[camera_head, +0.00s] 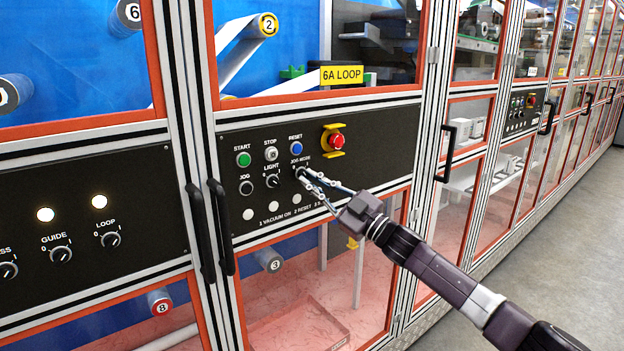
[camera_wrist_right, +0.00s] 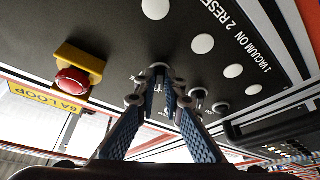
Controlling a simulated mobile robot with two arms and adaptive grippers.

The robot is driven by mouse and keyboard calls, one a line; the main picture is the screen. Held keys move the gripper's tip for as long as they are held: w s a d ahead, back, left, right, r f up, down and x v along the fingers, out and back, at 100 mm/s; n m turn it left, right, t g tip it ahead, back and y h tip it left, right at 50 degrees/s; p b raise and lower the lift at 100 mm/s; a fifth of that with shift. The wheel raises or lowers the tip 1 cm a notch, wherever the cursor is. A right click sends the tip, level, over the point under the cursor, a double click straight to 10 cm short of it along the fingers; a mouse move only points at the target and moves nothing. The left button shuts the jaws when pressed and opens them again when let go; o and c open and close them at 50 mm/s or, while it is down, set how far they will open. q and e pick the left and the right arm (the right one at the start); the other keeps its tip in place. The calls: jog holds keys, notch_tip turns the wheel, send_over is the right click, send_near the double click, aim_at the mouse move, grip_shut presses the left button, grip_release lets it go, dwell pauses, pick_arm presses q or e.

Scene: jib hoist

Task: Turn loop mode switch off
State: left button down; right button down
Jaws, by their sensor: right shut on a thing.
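The mode switch (camera_head: 298,171) is a small dark rotary knob on the black control panel, below the blue RESET button. Its small label has a 0 beside it and ends in MODE; the first word is hard to read. My right gripper (camera_head: 310,180) reaches in from the lower right with its fingertips at this knob, shut on it. In the wrist view the gripper (camera_wrist_right: 163,88) has its fingertips together at the panel, hiding most of the knob, so its pointing direction cannot be told. Another knob labelled LOOP (camera_head: 110,240) is on the left panel. My left gripper is not in view.
Near the knob are the LIGHT switch (camera_head: 272,181), JOG switch (camera_head: 246,188), green START button (camera_head: 243,160) and red emergency stop (camera_head: 336,141) on yellow. White round buttons (camera_head: 274,207) sit below. Black door handles (camera_head: 222,227) stick out at the left. Floor is clear at right.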

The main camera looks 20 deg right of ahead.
jog(key=shift+d+r+n+g+y+p, duration=0.15)
jog(key=shift+n+g+p, duration=0.1)
jog(key=shift+n, duration=0.45)
jog(key=shift+r+n+g+y+p, duration=0.15)
jog(key=shift+n+g+p, duration=0.1)
jog(key=shift+n, duration=0.45)
jog(key=shift+f, duration=0.1)
jog(key=c, duration=2)
grip_release()
jog(key=shift+w, duration=0.1)
jog(key=shift+f, duration=0.1)
jog(key=v, duration=1.2)
jog(key=shift+w, duration=0.1)
